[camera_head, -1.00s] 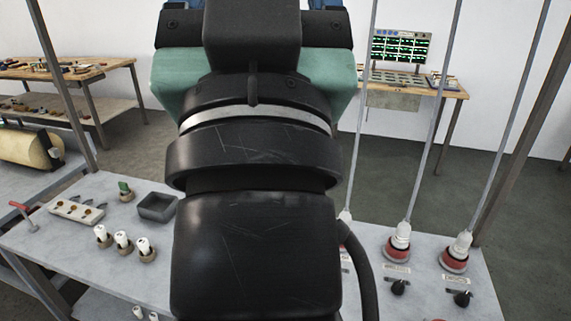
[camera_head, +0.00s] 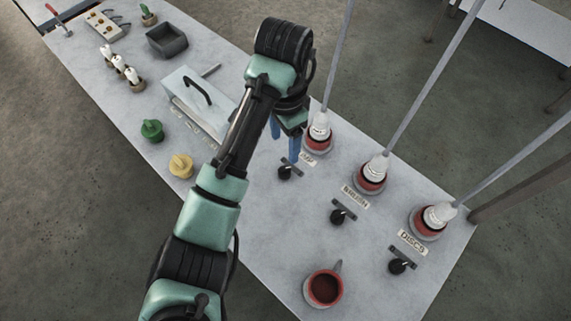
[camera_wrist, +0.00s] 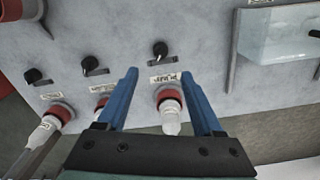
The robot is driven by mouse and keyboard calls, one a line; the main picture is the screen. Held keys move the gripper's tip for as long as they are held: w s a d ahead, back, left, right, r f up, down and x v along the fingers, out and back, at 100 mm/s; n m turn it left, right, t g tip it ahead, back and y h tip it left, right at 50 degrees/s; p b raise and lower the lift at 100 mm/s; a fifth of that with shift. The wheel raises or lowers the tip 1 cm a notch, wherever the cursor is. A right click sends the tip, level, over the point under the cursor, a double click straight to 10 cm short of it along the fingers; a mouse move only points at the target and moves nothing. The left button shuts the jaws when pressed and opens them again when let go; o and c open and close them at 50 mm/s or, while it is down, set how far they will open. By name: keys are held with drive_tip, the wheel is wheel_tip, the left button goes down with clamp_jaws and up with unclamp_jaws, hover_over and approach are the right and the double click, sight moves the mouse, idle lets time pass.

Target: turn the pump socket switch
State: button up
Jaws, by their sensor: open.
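The pump socket (camera_head: 318,141) is red with a white plug and a cable rising from it. Its label reads PUMP (camera_wrist: 172,78) in the wrist view. The pump switch (camera_head: 285,172) is a black knob beside the label; it also shows in the wrist view (camera_wrist: 160,49), just beyond my fingertips. My gripper (camera_head: 287,140) points down above the bench near this socket. In the wrist view its blue fingers (camera_wrist: 159,75) are apart and empty, with the label between the tips and the knob clear of them.
Two similar sockets, middle (camera_head: 369,174) and right (camera_head: 429,221), have their own black knobs (camera_head: 338,216) (camera_head: 398,266) and tall cables. A lidded box (camera_head: 199,101), green (camera_head: 152,130) and yellow (camera_head: 181,165) knobs lie left of my arm.

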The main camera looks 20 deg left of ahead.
sight(284, 168)
wheel_tip(284, 168, down, 12)
drive_tip(key=shift+r+b, duration=0.25)
drive_tip(key=shift+b, duration=0.65)
clamp_jaws()
